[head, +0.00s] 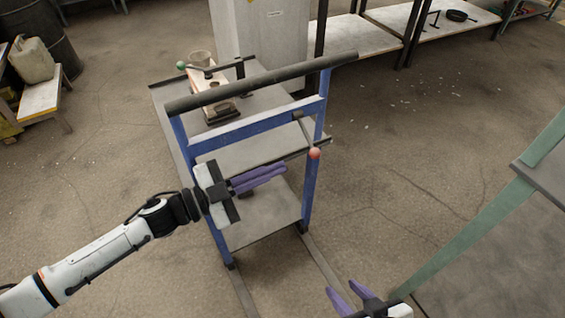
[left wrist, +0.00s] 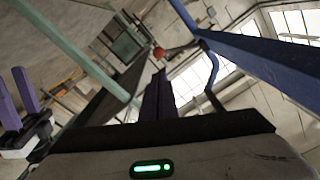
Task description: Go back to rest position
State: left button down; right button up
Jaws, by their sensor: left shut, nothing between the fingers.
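My left gripper (head: 286,172) is shut and empty, its purple fingers close together and pointing right in front of the blue trolley frame (head: 310,180). Its fingertips are left of and below a red ball (head: 314,153) on the end of a thin rod, apart from it. The red ball also shows in the left wrist view (left wrist: 159,52), beyond my shut left fingers (left wrist: 157,85). My right gripper (head: 340,287) is at the bottom edge, its two purple fingers spread apart with nothing between them. It also shows at the left of the left wrist view (left wrist: 12,78).
The trolley has a dark handle bar (head: 260,82) and grey shelves. A green-legged table (head: 480,220) stands at the right. Floor between trolley and table is clear.

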pick_arm(q)
jog(key=shift+s, duration=0.1)
dwell(0.5)
jog(key=s+a+f+n+y+p, duration=0.4)
jog(key=s+a+f+n+y, duration=0.2)
jog(key=s, duration=0.4)
jog(key=s+a+f+n+t+y+p, duration=0.1)
jog(key=s+a+f+n+y+p, duration=0.3)
jog(key=s+a+n, duration=0.5)
notch_tip(320, 180, down, 2)
jog(key=s+n+y, duration=0.1)
jog(key=n+y, duration=0.1)
jog(key=y, duration=0.1)
jog(key=shift+a+f+y, duration=0.15)
jog(key=shift+a+y, duration=0.1)
jog(key=shift+y, duration=0.15)
jog(key=shift+s, duration=0.1)
